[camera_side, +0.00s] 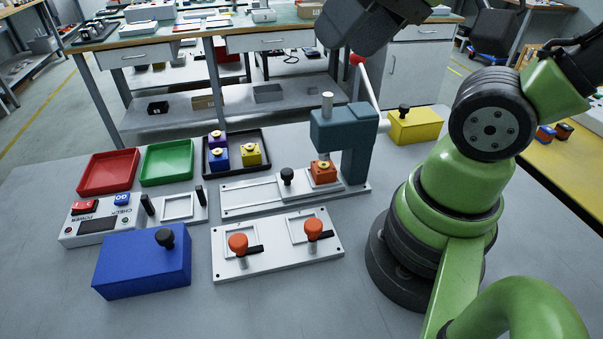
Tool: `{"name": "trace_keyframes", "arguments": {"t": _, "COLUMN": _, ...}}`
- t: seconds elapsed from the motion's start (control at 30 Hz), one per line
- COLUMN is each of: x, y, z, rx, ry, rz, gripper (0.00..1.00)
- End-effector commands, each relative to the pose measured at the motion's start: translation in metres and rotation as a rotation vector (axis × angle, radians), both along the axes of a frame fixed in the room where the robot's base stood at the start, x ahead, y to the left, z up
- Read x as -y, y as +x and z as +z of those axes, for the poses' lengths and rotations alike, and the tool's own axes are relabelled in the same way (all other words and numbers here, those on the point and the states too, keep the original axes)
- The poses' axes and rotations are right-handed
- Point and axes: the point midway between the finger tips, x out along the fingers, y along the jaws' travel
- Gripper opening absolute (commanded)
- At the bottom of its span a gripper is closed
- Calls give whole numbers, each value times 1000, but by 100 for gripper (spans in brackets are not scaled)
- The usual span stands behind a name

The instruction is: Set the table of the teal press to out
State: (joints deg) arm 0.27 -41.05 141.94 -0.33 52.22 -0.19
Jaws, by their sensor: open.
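The teal press (343,131) stands right of centre on the grey worktop. Its long handle rises to a red knob (357,59) at the upper right. The press's sliding table (300,190) sits at the right end of its pale rail base, under the press head. A black knob (287,175) stands on the table's left part. An orange block (323,172) lies on the table beneath the ram. My gripper (346,45) is a dark shape at the top edge, near the red knob and well above the table. It is open; its fingers are not clearly seen.
Bare rail (240,200) extends left of the table. In front is a white plate (280,262) with two orange-knobbed clamps. A blue box (142,265), red tray (108,172), green tray (167,162) and black tray (260,139) with blocks are left. A yellow box (416,127) is behind right.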

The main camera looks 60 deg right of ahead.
Motion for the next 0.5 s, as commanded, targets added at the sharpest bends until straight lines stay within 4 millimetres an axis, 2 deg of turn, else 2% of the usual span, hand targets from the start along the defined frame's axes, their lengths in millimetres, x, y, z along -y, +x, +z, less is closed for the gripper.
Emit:
{"name": "trace_keyframes", "arguments": {"t": 0.13, "x": 5, "y": 23, "z": 0, "rx": -113, "ry": -8, "rz": -14, "gripper": 53}}
{"name": "trace_keyframes", "arguments": {"t": 0.27, "x": 14, "y": 56, "z": -8, "rx": -261, "ry": -12, "rz": -31, "gripper": 53}}
{"name": "trace_keyframes", "arguments": {"t": 0.37, "x": 22, "y": 82, "z": -21, "rx": -378, "ry": -11, "rz": -45, "gripper": 53}}
{"name": "trace_keyframes", "arguments": {"t": 0.5, "x": 36, "y": 114, "z": -50, "rx": -540, "ry": -2, "rz": -64, "gripper": 53}}
